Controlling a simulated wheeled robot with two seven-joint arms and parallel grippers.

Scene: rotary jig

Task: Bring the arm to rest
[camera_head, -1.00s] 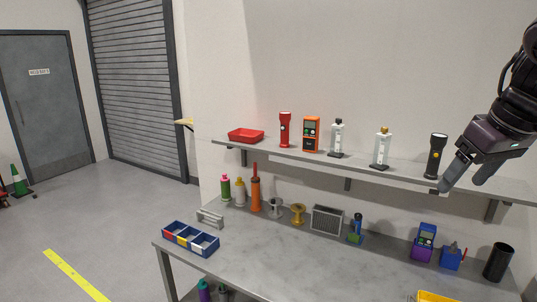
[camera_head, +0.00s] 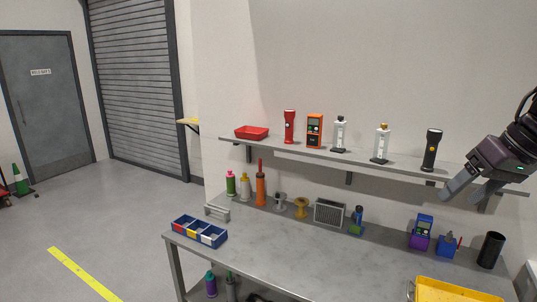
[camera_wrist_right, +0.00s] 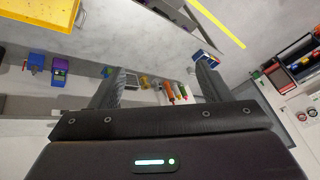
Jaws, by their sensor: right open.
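My right gripper (camera_head: 462,191) is in the upper right of the head view, in front of the right end of the wall shelf. Its two fingers are apart, with nothing between them. In the right wrist view both fingers (camera_wrist_right: 158,85) also stand apart, and the bench lies beyond them. My left gripper is not in view.
The wall shelf (camera_head: 285,152) holds a red tray (camera_head: 252,132), flashlights, an orange meter (camera_head: 315,130) and white bottles. The bench (camera_head: 300,262) below carries a blue divided bin (camera_head: 200,233), several small items, a black cup (camera_head: 491,250) and a yellow tray (camera_head: 455,292). The bench's middle is clear.

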